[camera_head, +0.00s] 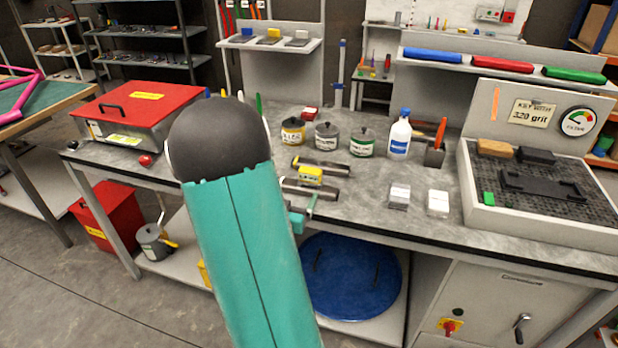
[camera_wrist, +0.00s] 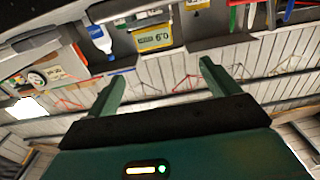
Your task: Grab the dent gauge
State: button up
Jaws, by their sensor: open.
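My arm covers part of the bench in the head view.
Several tins (camera_head: 326,136) and a white bottle (camera_head: 400,134) stand behind the tools. A red-lidded box (camera_head: 140,105) is at left. A walled tray (camera_head: 525,226) with a perforated floor is at right. Two small pale blocks lie on otherwise clear bench near the front.

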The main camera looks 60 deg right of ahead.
aim_at(310, 170)
jog(key=d, duration=0.4)
jog(key=w+d, duration=0.1)
jog(key=d, duration=0.2)
jog(key=shift+d, duration=0.1)
jog(key=d, duration=0.5)
jog(key=shift+w+d, duration=0.15)
jog(key=shift+d, duration=0.2)
jog(key=c, duration=1.3)
jog(key=shift+o, duration=0.2)
